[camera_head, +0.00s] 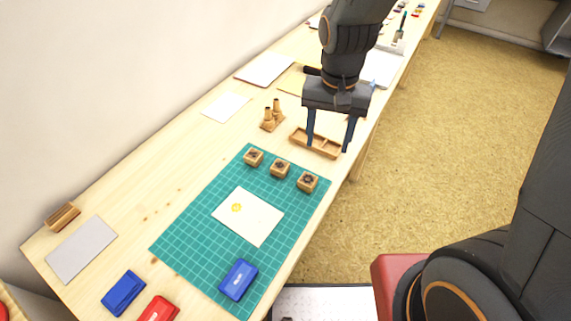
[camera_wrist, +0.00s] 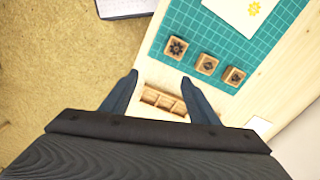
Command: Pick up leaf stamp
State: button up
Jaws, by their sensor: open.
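Three small wooden block stamps stand in a row on the green cutting mat (camera_head: 190,225): a left one (camera_head: 254,157), a middle one (camera_head: 280,168) and a right one (camera_head: 307,181). In the wrist view they also show, in reversed order (camera_wrist: 233,76) (camera_wrist: 206,64) (camera_wrist: 176,48). Each has a dark mark on top; the marks are too small to tell which is the leaf. My gripper (camera_head: 329,147) is open and empty above the divided wooden tray (camera_head: 299,138), beyond the stamps. In the wrist view its fingers (camera_wrist: 160,76) are spread, with the stamps ahead of them.
A card (camera_head: 258,222) with a yellow print and a blue inkpad (camera_head: 238,280) lie on the mat. Another blue inkpad (camera_head: 123,293) and a red inkpad (camera_head: 159,309) are at the near left. A small wooden stand (camera_head: 272,117) is left of my gripper. The table's right edge is close.

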aim_at(280, 165)
jog(key=a+f, duration=0.1)
jog(key=a, duration=0.2)
jog(key=w+a+f+m, duration=0.1)
jog(key=a, duration=0.3)
jog(key=a+f+m+p, duration=0.1)
jog(key=a, duration=0.3)
jog(key=shift+w+a+f, duration=0.1)
jog(key=shift+w+a, duration=0.05)
jog(key=shift+w, duration=0.25)
jog(key=shift+a+f+m, duration=0.2)
jog(key=shift+f+m, duration=0.1)
jog(key=shift+d+f+p, duration=0.2)
jog(key=shift+f+p, duration=0.75)
jog(key=shift+f, duration=2.7)
jog(key=c, duration=1.1)
jog(key=shift+r, duration=0.2)
notch_tip(280, 165, up, 10)
jog(key=shift+f+b, duration=0.15)
jog(key=shift+b, duration=0.7)
